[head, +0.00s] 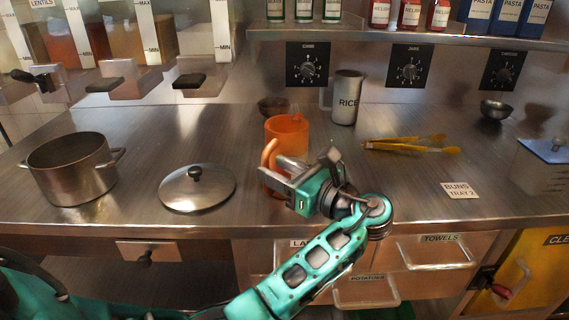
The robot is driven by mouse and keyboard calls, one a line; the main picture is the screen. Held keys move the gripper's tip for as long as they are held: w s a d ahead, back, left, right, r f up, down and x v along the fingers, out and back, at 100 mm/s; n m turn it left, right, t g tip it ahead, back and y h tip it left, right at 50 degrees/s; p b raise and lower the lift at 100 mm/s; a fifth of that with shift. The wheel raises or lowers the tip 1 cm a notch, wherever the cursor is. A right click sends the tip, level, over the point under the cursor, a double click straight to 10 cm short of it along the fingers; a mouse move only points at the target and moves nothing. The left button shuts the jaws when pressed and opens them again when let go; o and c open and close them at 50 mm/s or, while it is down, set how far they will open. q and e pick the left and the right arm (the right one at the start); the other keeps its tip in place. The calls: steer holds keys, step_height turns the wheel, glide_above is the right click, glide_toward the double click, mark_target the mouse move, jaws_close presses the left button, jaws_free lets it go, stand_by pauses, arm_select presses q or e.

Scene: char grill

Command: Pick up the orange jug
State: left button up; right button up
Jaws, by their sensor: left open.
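The orange jug (287,132) stands upright on the steel counter, near the middle of the head view, with its handle on the near left side. My left gripper (279,170) is open at the jug's near side, its fingers pointing at the handle. The gripper overlaps the jug's lower part and hides some of it. I cannot tell whether the fingers touch the handle or stand around it. My right gripper is not in view.
A steel pot (72,170) and a lid (197,187) stand to the left. A metal RICE jug (347,98) and a small bowl (273,105) are behind. Yellow tongs (410,146) and a buns label (459,190) lie right. A shelf (400,35) overhangs the back.

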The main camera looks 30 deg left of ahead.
mark_target(268, 165)
arm_select(q)
steer(key=a, duration=0.3)
steer(key=w+a, duration=0.1)
steer(key=a, duration=0.1)
steer(key=shift+a, duration=0.2)
jaws_close()
stand_by(1.1)
steer(key=shift+r, duration=0.1)
